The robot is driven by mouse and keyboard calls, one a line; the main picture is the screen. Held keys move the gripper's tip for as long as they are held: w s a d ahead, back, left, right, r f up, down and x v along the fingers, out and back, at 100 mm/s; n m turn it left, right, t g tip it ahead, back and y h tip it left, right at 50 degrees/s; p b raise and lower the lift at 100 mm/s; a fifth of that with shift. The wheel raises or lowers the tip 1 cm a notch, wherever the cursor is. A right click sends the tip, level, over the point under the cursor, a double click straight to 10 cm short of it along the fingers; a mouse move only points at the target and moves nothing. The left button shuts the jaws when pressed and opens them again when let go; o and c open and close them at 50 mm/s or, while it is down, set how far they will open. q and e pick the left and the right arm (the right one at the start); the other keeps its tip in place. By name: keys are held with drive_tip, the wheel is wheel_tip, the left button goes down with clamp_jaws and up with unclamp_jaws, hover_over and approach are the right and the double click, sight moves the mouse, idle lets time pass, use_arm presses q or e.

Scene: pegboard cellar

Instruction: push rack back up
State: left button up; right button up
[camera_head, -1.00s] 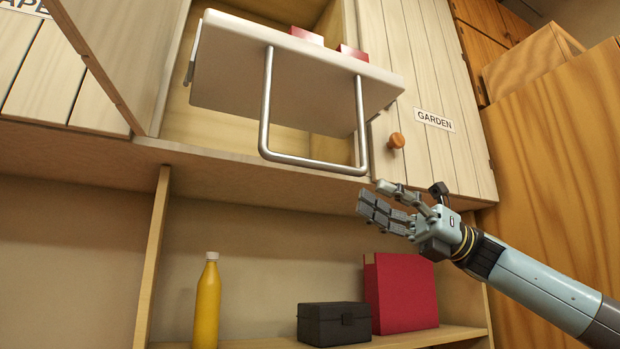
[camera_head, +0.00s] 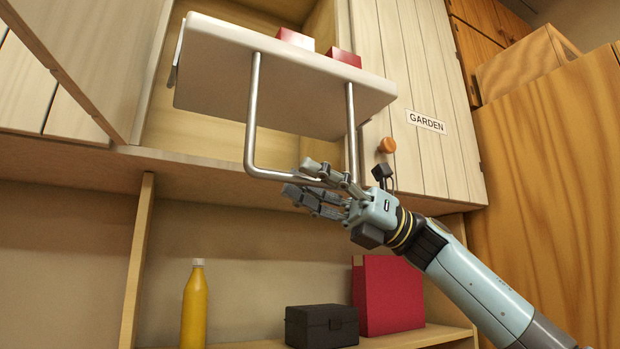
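The rack (camera_head: 290,85) is a white pull-down shelf hanging tilted out of an open upper cupboard. A U-shaped metal handle (camera_head: 251,125) hangs below it. My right gripper (camera_head: 299,178) is at the handle's bottom bar, with its fingers apart, one above and the others below the bar's line. The fingers hide the right part of the bar, and I cannot tell whether they touch it. My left gripper is not in view.
Red boxes (camera_head: 344,57) sit on the rack. A door labelled GARDEN (camera_head: 425,122) with a round wooden knob (camera_head: 387,145) is to the right. The shelf below holds a yellow bottle (camera_head: 194,308), a dark box (camera_head: 322,326) and a red box (camera_head: 390,296).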

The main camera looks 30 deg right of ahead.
clamp_jaws()
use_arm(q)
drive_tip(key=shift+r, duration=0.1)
use_arm(e)
drive_tip(key=shift+r, duration=0.15)
